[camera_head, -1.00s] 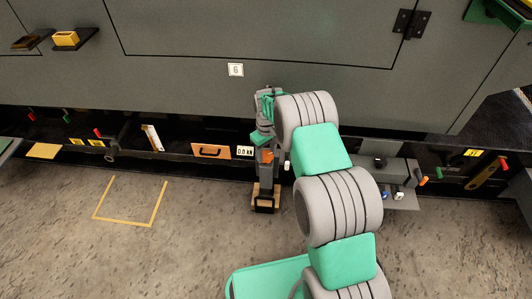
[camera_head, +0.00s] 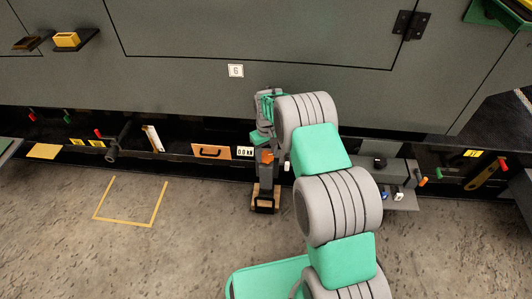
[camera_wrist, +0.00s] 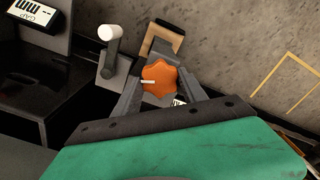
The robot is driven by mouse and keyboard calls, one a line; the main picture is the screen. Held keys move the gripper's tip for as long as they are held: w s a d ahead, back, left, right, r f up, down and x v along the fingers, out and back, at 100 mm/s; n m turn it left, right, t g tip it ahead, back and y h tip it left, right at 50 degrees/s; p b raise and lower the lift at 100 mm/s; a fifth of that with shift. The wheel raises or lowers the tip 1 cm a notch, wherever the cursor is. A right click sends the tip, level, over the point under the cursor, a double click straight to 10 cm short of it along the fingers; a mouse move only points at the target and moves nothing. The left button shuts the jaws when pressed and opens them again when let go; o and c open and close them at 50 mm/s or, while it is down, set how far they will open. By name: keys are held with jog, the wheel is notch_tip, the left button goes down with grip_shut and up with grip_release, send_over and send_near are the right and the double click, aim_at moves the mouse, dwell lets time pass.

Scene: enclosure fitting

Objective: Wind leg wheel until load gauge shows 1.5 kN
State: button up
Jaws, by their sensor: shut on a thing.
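The orange leg wheel (camera_wrist: 159,80) is a lobed knob with a white mark pointing left in the wrist view. It also shows in the head view (camera_head: 267,156), on a dark upright leg whose foot (camera_head: 265,199) stands on a wooden block on the floor. My gripper (camera_wrist: 161,88) is shut on the wheel, one finger on each side. In the head view my gripper (camera_head: 262,140) is above the wheel, partly hidden by my arm. The load gauge (camera_head: 245,151) is a small white display left of the leg and appears to read 0.0 kN.
An orange panel with a black handle (camera_head: 211,151) is left of the gauge. A grey shelf (camera_head: 402,198) with small items is to the right.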

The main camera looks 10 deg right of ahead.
aim_at(266, 155)
jog(key=m, duration=0.6)
jog(key=shift+p, duration=0.4)
dwell(0.3)
jog(key=o, duration=1.4)
jog(key=shift+c, duration=0.2)
notch_tip(266, 155, up, 8)
jog(key=p, duration=0.2)
jog(key=shift+f+p, duration=0.1)
jog(key=shift+p, duration=0.2)
